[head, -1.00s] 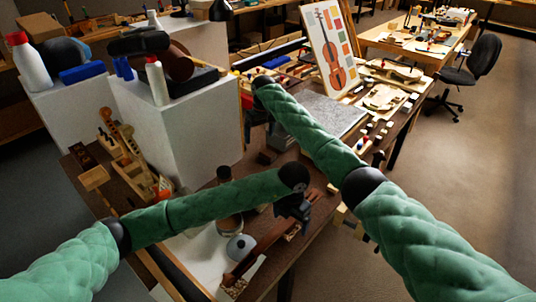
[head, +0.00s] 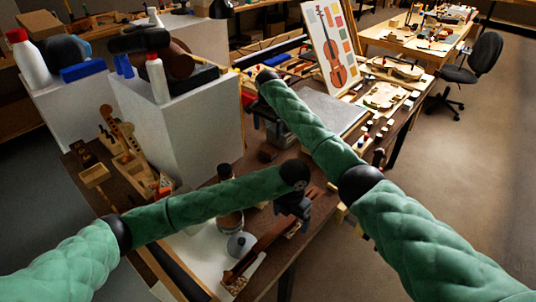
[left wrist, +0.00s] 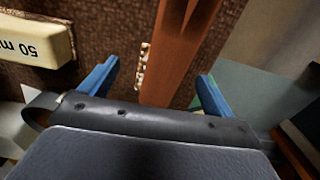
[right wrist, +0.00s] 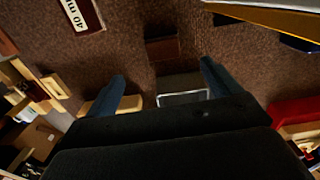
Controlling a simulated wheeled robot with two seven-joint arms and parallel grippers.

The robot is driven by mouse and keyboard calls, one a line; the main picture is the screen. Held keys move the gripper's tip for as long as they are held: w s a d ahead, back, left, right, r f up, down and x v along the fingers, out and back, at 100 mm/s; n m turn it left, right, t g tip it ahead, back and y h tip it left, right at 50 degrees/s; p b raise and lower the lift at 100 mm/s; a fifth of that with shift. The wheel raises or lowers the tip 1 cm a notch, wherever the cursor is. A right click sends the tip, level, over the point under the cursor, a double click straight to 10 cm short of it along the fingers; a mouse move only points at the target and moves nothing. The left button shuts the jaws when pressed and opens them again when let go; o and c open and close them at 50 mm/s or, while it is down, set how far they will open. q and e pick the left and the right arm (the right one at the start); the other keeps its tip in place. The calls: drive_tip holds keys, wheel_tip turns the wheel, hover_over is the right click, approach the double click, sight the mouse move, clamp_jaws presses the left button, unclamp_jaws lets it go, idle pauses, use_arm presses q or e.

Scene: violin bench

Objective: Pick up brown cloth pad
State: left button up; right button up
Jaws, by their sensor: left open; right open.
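A small dark brown block-like piece (right wrist: 162,48), which may be the brown cloth pad, lies on the brown bench top ahead of my right gripper. It also seems to show in the head view (head: 268,153), just below that gripper. My right gripper (right wrist: 163,88) is open and empty, pointing down over the bench. A dark piece with a shiny rim (right wrist: 183,92) lies between its fingers in the picture. My left gripper (left wrist: 155,82) is open above a long reddish-brown strip (left wrist: 178,50). Nothing is held in it.
A cream block marked 50 (left wrist: 38,38) lies beside the left gripper. A block marked 40 (right wrist: 82,14) lies left of the brown piece. A tall white box (head: 200,125) stands left of the right gripper. A grey sheet (head: 328,112) lies to the right.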

sight(268, 149)
wheel_tip(268, 149, down, 7)
drive_tip(key=shift+r, duration=0.1)
drive_tip(key=shift+w+d+f, duration=0.1)
drive_tip(key=shift+w+f, duration=0.1)
drive_tip(key=shift+f, duration=1.1)
drive_tip(key=shift+w+f, duration=0.2)
drive_tip(key=shift+f, duration=1.1)
drive_tip(key=c, duration=1.1)
drive_tip(key=shift+r, duration=0.1)
drive_tip(key=shift+c, duration=0.2)
wheel_tip(268, 149, up, 10)
drive_tip(key=shift+f, duration=0.1)
drive_tip(key=o, duration=0.3)
drive_tip(key=shift+c, duration=0.6)
